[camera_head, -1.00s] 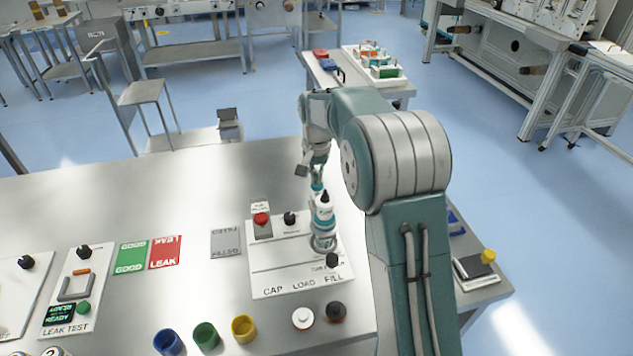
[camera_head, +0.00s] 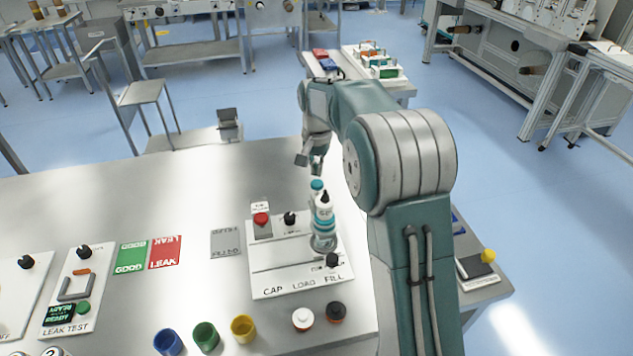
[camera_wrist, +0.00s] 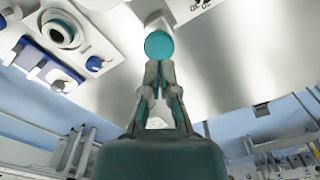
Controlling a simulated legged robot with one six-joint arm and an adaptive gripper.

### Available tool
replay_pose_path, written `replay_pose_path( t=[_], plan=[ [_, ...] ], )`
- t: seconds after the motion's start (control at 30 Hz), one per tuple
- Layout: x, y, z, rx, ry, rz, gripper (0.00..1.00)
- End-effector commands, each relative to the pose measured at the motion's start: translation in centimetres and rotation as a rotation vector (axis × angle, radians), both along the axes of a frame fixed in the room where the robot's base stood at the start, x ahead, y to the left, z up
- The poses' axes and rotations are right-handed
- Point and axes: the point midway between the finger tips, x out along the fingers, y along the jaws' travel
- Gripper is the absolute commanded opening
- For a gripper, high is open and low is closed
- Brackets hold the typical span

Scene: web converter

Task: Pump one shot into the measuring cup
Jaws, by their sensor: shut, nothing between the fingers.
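A pump bottle with a round teal top (camera_head: 317,184) stands on the right side of the white CAP LOAD FILL panel (camera_head: 275,292). A white bottle with a teal band (camera_head: 323,212) and a dark tip stands in front of it. A clear, shiny vessel (camera_head: 322,241), perhaps the measuring cup, is below that white bottle; I cannot tell whether it holds liquid. My gripper (camera_head: 317,172) is shut and empty, just above the teal top. In the wrist view the shut fingertips (camera_wrist: 158,66) point at the teal disc (camera_wrist: 159,45); whether they touch is unclear.
A red button (camera_head: 261,219) and black knobs stand on the panel. Blue, green and yellow cups (camera_head: 243,328) and white and dark round caps (camera_head: 303,318) sit in front. My arm hides the table's right part. The table (camera_head: 130,210) behind the panel is clear.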

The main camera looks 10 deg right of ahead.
Motion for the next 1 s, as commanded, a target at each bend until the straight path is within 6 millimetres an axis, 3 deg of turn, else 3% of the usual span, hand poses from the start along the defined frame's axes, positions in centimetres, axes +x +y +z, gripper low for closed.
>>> replay_pose_path(
  t=[0.23, 0.8, 1.0],
  plan=[
    [0.0, 0.0, 0.3, 0.000, -0.001, 0.000, 0.00],
    [0.0, 0.0, 5.2, 0.000, -0.001, 0.000, 0.00],
    [0.0, 0.0, 6.0, 0.000, 0.000, 0.000, 0.00]
  ],
)
